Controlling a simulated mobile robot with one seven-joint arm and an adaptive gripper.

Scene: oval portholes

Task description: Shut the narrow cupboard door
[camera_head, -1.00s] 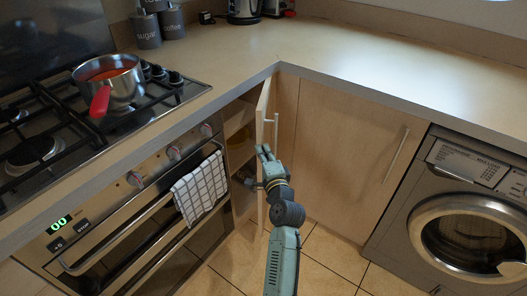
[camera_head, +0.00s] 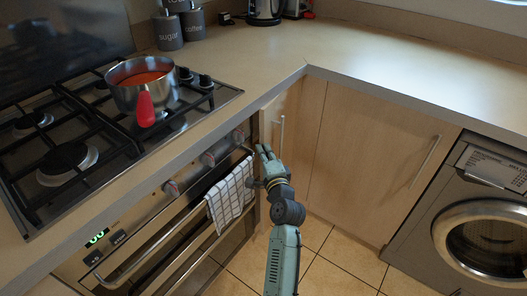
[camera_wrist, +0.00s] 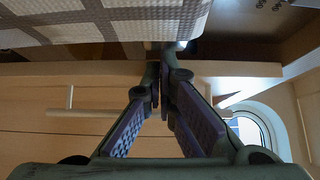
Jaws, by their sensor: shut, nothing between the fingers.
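The narrow cupboard door (camera_head: 280,150) is a pale wood panel with an upright bar handle (camera_head: 282,132), in the corner between the oven and the wide cupboard. It looks partly open, with its face towards me. Its inside is hidden in the head view. My gripper (camera_head: 264,153) is shut and empty, with its fingertips by the door's oven-side edge. In the wrist view the fingertips (camera_wrist: 161,82) overlap a wooden edge, with a wood panel and a bar handle (camera_wrist: 70,110) at left. I cannot tell whether they touch it.
A checked towel (camera_head: 231,193) hangs on the oven rail (camera_head: 150,248), close beside my gripper. A red-handled pot (camera_head: 143,82) stands on the hob above. The wide cupboard (camera_head: 365,160) and the washing machine (camera_head: 485,235) are at right. Tiled floor (camera_head: 335,275) is free in front.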

